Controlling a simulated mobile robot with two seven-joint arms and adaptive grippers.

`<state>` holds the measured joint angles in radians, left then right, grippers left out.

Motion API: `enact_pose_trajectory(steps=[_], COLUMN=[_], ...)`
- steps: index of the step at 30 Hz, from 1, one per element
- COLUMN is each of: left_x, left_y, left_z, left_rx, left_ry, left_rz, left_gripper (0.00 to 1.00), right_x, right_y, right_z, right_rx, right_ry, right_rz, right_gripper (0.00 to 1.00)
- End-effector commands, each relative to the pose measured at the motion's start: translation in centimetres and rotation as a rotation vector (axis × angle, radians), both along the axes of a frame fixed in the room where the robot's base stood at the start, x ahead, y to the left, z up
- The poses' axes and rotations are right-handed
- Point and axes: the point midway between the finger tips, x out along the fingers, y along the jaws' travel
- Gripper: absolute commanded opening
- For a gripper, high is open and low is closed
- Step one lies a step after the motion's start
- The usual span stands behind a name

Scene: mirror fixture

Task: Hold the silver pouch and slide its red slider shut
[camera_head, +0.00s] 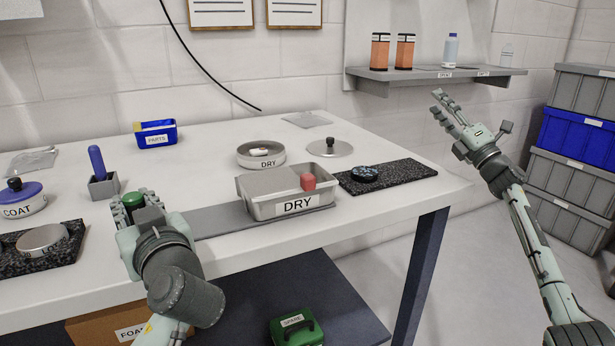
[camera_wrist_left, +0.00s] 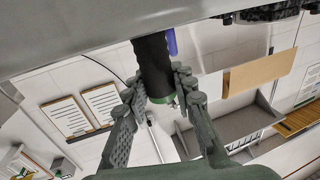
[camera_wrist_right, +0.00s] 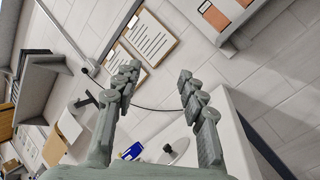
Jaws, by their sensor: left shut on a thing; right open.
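My right gripper (camera_head: 447,105) is open and empty, raised beyond the table's right end, away from the pouch.
A round DRY tin (camera_head: 261,157) and a grey lid (camera_head: 330,148) stand behind the pouch. A speckled dark mat (camera_head: 405,170) with a dark round piece (camera_head: 365,174) lies to its right. A blue-handled tool (camera_head: 97,162) stands in a grey block at left. A wall shelf (camera_head: 430,73) holds bottles.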

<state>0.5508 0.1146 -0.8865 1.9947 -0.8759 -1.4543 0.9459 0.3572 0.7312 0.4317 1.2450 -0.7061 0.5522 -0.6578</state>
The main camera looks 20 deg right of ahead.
Motion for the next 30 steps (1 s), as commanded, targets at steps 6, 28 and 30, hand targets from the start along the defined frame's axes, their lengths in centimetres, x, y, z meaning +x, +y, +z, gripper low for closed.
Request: enact_pose_trajectory(steps=[6, 28, 30], left_x=[0.0, 0.0, 0.0], left_y=[0.0, 0.0, 0.0], left_z=[0.0, 0.0, 0.0], left_rx=[0.000, 0.000, 0.000], left_ry=[0.001, 0.000, 0.000], left_rz=[0.000, 0.001, 0.001], left_gripper=[0.00, 0.00, 0.00], right_x=[2.5, -8.9, -8.9], right_y=[17.8, 30.1, 31.1], right_z=[4.0, -2.8, -3.3], right_rx=[-0.584, -1.462, -1.461], right_ry=[-0.081, -0.249, -0.251], right_rz=[0.431, 1.246, 1.246], right_gripper=[0.41, 0.41, 0.41])
